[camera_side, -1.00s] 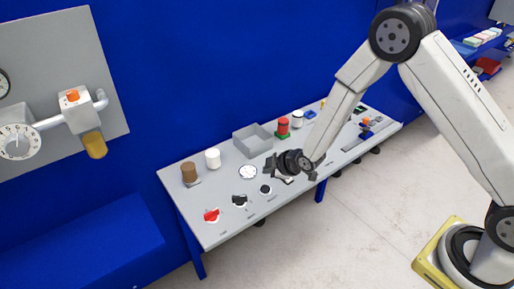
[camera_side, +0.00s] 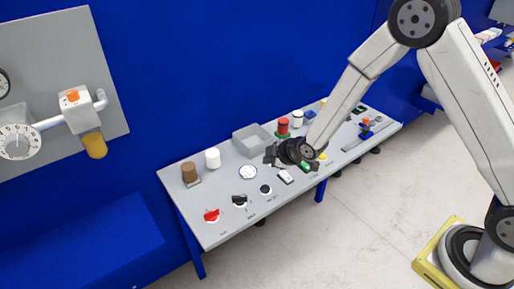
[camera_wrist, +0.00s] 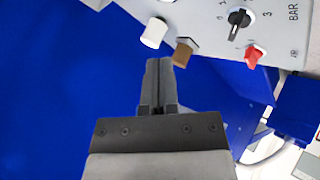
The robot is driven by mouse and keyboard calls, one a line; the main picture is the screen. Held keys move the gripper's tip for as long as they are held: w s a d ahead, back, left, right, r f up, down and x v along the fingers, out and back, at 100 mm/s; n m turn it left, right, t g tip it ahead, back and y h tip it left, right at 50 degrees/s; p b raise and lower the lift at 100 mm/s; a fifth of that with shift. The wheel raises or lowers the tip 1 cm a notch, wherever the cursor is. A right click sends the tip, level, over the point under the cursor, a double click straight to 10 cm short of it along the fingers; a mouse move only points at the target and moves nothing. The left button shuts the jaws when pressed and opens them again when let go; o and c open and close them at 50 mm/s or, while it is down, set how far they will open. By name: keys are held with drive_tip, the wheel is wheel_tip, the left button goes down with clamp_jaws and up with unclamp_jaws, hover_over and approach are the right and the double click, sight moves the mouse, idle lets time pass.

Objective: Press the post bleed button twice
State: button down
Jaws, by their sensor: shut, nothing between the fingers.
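My gripper (camera_side: 270,155) is above the middle of the grey control bench (camera_side: 222,228), fingers pointing left in the side view. In the wrist view my gripper (camera_wrist: 159,62) shows its two fingers shut together and empty, with the blue surface behind them. I cannot tell which control is the post bleed button, since the labels are too small. Candidates in the side view are a black round button (camera_side: 265,189), a green button (camera_side: 306,166) close by my gripper, and an orange cap (camera_side: 72,96) on a wall-mounted fitting above an amber bowl.
A red knob (camera_side: 211,215) and a black knob (camera_side: 240,200) sit near the bench's front. Blue wall lies behind.

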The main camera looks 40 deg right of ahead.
sight(263, 186)
drive_tip(key=shift+f, duration=0.2)
drive_tip(key=shift+f, duration=4.2)
drive_tip(key=shift+f, duration=0.2)
drive_tip(key=shift+f, duration=0.25)
drive_tip(key=shift+f, duration=0.45)
drive_tip(key=shift+r, duration=0.1)
idle(0.3)
drive_tip(key=shift+r, duration=0.8)
drive_tip(key=shift+r, duration=0.1)
drive_tip(key=shift+r, duration=2.4)
